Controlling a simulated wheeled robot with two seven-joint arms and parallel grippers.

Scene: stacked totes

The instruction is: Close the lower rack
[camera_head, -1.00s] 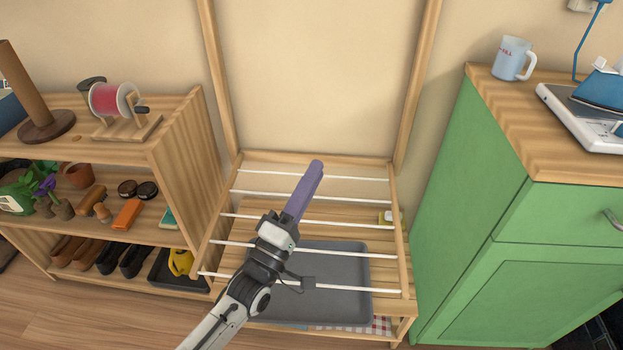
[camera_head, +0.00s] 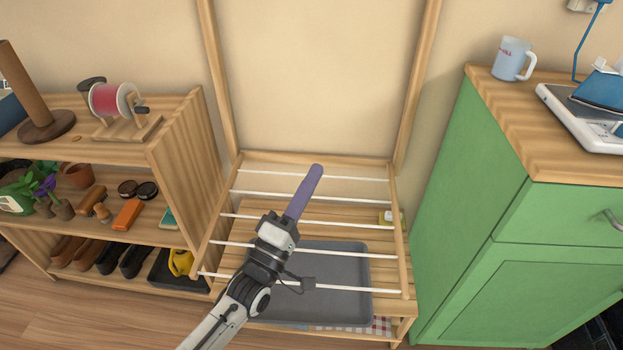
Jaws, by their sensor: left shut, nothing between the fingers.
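The lower rack (camera_head: 340,254) is a wooden frame with several white rods. It is folded out, roughly level, between two tall wooden posts against the wall. My left gripper (camera_head: 316,172) has purple fingers that are shut and empty. It reaches over the rack from the front, with its fingertips near the back rods in the picture. My wrist and fingers hide the middle of some rods. I cannot tell whether the fingers touch a rod. My right gripper is not in view.
Below the rack, a slatted wooden shelf (camera_head: 407,322) holds a grey tray (camera_head: 340,306). A wooden shoe shelf (camera_head: 180,150) stands close on the left. A green cabinet (camera_head: 455,200) with a mug (camera_head: 510,60) and an iron (camera_head: 605,90) on top stands on the right.

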